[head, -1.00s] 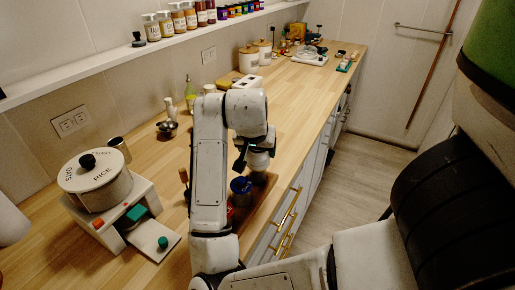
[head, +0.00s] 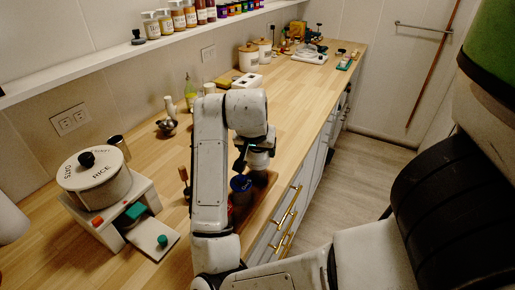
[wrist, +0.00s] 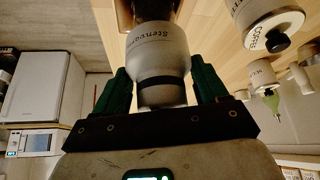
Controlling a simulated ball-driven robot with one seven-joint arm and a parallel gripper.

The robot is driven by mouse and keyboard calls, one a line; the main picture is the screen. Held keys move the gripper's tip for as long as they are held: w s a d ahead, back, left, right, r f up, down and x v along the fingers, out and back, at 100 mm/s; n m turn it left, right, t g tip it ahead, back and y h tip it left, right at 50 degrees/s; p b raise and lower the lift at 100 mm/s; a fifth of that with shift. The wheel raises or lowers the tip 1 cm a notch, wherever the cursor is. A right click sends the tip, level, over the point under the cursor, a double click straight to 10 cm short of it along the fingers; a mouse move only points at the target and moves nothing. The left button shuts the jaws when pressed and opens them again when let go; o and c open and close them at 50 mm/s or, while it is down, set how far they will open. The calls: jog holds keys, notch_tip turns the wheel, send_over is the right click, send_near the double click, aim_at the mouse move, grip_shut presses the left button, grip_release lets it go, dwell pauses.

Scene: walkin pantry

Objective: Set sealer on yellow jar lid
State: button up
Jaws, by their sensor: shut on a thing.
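My gripper (wrist: 160,92) is shut on the sealer (wrist: 158,57), a white-grey rounded body with dark lettering and a black band, held between the green fingers. In the head view the pale sealer (head: 259,159) hangs below my wrist, over the front part of the counter. I cannot make out a yellow jar lid; my arm hides part of this area.
A rice pot (head: 95,180) on a white stand is at left. The counter further back right has free room.

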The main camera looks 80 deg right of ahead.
jog(key=shift+f+b, duration=0.3)
jog(key=shift+f, duration=0.1)
jog(key=o, duration=1.2)
jog(key=shift+o, duration=0.2)
jog(key=shift+r+p, duration=3.35)
jog(key=shift+r, duration=0.2)
